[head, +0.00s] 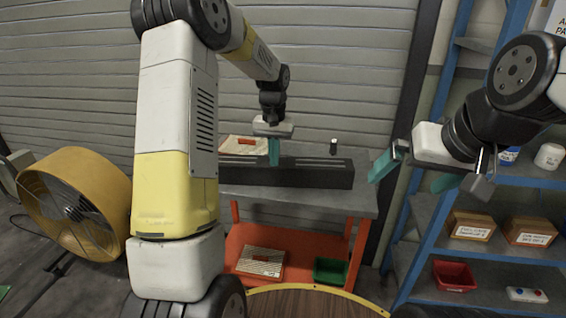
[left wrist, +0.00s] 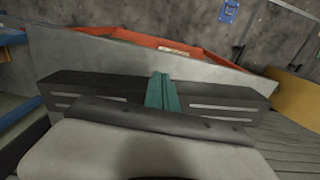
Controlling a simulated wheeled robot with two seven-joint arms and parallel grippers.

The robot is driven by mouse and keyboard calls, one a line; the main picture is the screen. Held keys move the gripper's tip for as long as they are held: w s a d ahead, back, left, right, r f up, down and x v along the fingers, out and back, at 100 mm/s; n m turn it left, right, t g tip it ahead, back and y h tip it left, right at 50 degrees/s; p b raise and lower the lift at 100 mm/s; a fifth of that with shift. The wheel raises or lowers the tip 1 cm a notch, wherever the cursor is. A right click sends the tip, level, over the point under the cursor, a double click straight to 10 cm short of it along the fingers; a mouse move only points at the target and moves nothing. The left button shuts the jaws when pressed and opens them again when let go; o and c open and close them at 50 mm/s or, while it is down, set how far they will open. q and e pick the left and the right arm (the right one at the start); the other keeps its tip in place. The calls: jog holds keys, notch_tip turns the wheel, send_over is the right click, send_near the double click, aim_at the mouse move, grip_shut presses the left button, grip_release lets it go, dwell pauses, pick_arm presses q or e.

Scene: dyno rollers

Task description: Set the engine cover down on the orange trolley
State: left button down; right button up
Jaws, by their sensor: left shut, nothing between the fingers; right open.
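The engine cover (head: 315,174) is a long dark box with slots in its top. It lies on the grey top (head: 360,200) of the orange trolley (head: 355,243), and also shows in the left wrist view (left wrist: 215,101). My left gripper (head: 274,152) is over the cover's left part, its teal fingers shut together with nothing between them. In the left wrist view the fingers (left wrist: 162,92) hide the cover's middle; I cannot tell whether they touch it. My right gripper (head: 410,175) is open and empty, to the right of the trolley top.
A small dark cylinder (head: 333,146) and a pale tray (head: 242,145) are at the trolley top's back. Its lower shelf holds another tray (head: 262,262) and a green bin (head: 330,270). A blue rack (head: 425,235) stands right; a yellow fan (head: 75,203) stands left.

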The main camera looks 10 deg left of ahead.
pick_arm(q)
jog(key=shift+r, duration=1.3)
